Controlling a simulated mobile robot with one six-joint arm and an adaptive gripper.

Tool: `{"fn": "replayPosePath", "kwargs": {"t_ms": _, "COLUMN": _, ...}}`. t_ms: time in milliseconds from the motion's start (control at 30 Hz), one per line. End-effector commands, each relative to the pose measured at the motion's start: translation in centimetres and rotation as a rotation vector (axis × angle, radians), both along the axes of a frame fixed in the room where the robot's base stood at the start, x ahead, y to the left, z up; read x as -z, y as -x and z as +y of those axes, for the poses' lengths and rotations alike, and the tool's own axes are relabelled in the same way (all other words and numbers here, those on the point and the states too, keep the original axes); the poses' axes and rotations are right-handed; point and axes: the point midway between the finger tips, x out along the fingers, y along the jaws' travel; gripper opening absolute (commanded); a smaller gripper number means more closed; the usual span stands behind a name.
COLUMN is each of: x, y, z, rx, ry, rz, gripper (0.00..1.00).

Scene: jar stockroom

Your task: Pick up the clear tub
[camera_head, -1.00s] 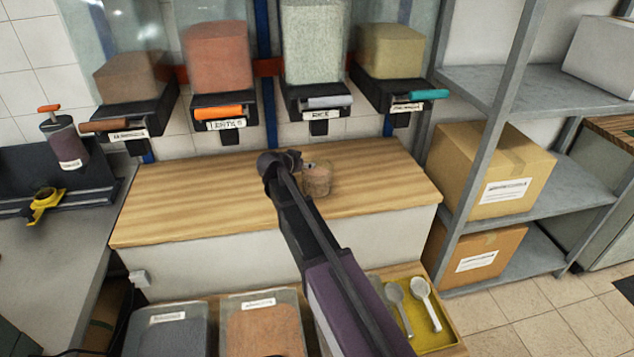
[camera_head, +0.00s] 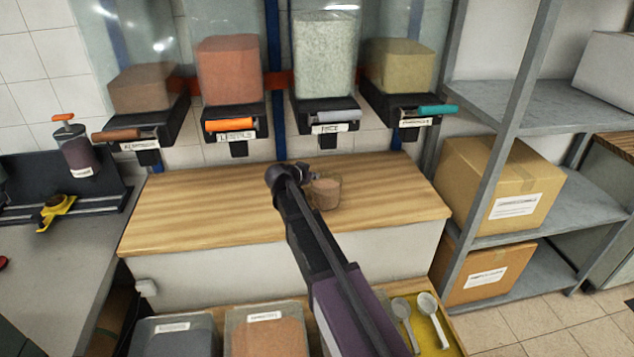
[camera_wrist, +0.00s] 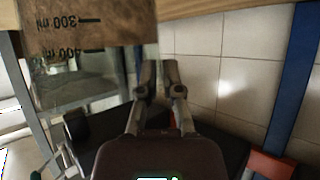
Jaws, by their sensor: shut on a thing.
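The clear tub (camera_head: 325,193) stands on or just above the wooden counter; I cannot tell which. It is see-through and holds something brown. In the wrist view the tub (camera_wrist: 88,45) fills the upper left, with upside-down ml marks on its side. My gripper (camera_head: 308,177) is at the tub's left side in the head view. In the wrist view my gripper (camera_wrist: 158,68) has its two fingers close together at the tub's edge, shut on it. The exact contact is hard to see.
The wooden counter (camera_head: 200,208) is otherwise clear. Several dispensers with levers, one labelled rice (camera_head: 325,115), hang behind and above it. A grey shelf (camera_head: 570,205) with cardboard boxes (camera_head: 495,185) stands at the right. Bins (camera_head: 265,333) and a yellow tray of scoops (camera_head: 440,340) are in front.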

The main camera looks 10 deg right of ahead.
Motion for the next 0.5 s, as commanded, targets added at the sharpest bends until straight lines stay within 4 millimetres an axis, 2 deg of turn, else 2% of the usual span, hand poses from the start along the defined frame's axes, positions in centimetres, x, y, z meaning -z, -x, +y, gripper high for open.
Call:
{"fn": "replayPosePath", "kwargs": {"t_ms": 267, "x": -1.1, "y": 0.0, "z": 0.0, "rx": 0.000, "ry": 0.001, "rz": -0.001, "gripper": 0.00}}
{"fn": "replayPosePath", "kwargs": {"t_ms": 500, "x": -3.0, "y": 0.0, "z": 0.0, "rx": 0.000, "ry": 0.001, "rz": 0.000, "gripper": 0.00}}
